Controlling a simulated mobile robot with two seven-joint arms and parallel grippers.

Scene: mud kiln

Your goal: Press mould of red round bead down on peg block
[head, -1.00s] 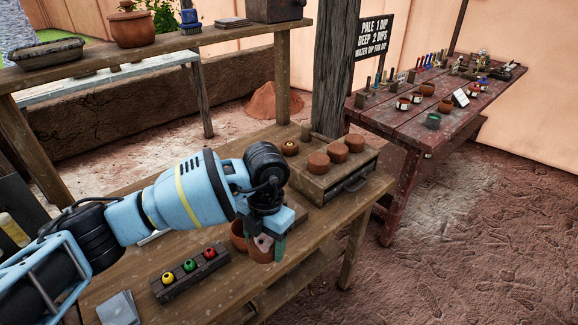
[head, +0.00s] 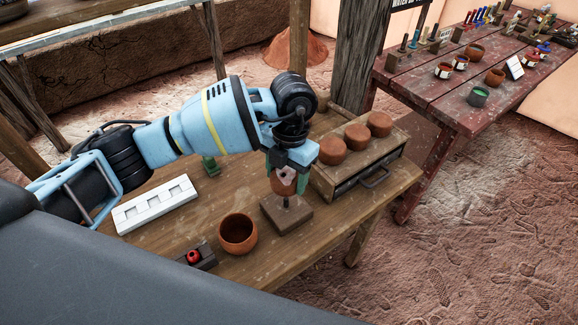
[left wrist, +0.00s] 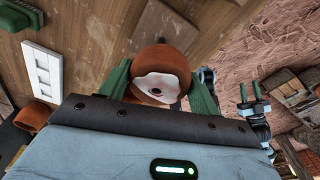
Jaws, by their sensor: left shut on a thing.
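My left gripper (head: 284,178) is shut on a terracotta mould (head: 283,186) with a pale patch on its face. In the left wrist view the mould (left wrist: 165,60) sits between the green fingers, and a small dark hole shows in its pale patch. The peg block (head: 286,215) stands on the bench directly below, its thin peg upright. The mould is above the block, close over the peg; whether the peg enters it I cannot tell. The red round bead (head: 193,257) sits in a dark holder at the front. My right gripper (left wrist: 251,98) shows small in the wrist view, its fingers apart.
A terracotta bowl (head: 238,234) stands left of the peg block. A drawer box (head: 365,175) with several round clay pieces on top is close on the right. A white slotted tray (head: 155,206) lies to the left. A red table (head: 430,95) stands beyond.

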